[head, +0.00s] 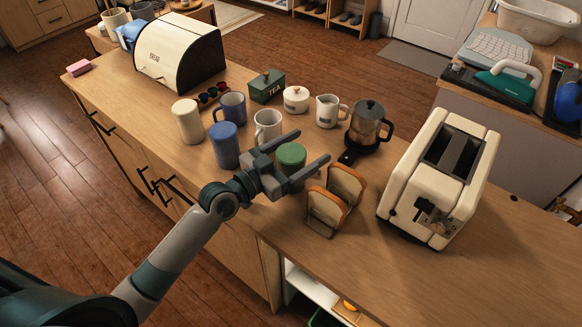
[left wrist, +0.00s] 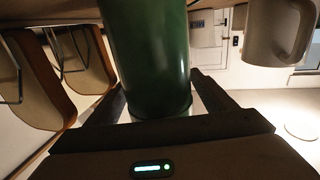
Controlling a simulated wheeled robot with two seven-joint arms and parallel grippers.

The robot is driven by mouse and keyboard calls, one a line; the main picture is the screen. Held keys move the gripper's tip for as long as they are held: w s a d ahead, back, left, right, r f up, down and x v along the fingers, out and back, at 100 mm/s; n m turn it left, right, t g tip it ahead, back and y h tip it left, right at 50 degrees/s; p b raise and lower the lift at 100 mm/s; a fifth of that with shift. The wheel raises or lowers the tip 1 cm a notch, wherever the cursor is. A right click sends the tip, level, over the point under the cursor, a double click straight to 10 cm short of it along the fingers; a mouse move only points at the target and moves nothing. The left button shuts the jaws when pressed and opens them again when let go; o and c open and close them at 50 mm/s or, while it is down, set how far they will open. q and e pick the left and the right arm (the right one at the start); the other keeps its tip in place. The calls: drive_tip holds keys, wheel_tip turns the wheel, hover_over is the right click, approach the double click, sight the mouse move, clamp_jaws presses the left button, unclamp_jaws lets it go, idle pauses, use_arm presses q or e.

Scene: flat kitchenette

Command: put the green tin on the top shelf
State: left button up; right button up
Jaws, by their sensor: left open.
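The green tin (head: 291,156) stands upright on the wooden counter (head: 350,255) in the head view. My left gripper (head: 305,155) is open with its fingers on either side of the tin. In the left wrist view the green tin (left wrist: 147,60) fills the space between the open fingers (left wrist: 160,105). I cannot tell whether the fingers touch it. The top shelf is not clearly seen; a white shelf space (head: 312,300) shows under the counter's front edge. My right gripper is not in view.
Toast in a rack (head: 334,200) stands close right of the gripper, with a cream toaster (head: 440,180) beyond. A blue tin (head: 224,146), white mug (head: 267,126), dark green tea box (head: 267,86) and coffee pot (head: 368,122) stand nearby. The counter's front right is clear.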

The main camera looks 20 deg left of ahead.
use_arm(q)
drive_tip(key=c, duration=1.6)
drive_tip(key=shift+r+b, duration=0.35)
drive_tip(key=shift+r, duration=4.7)
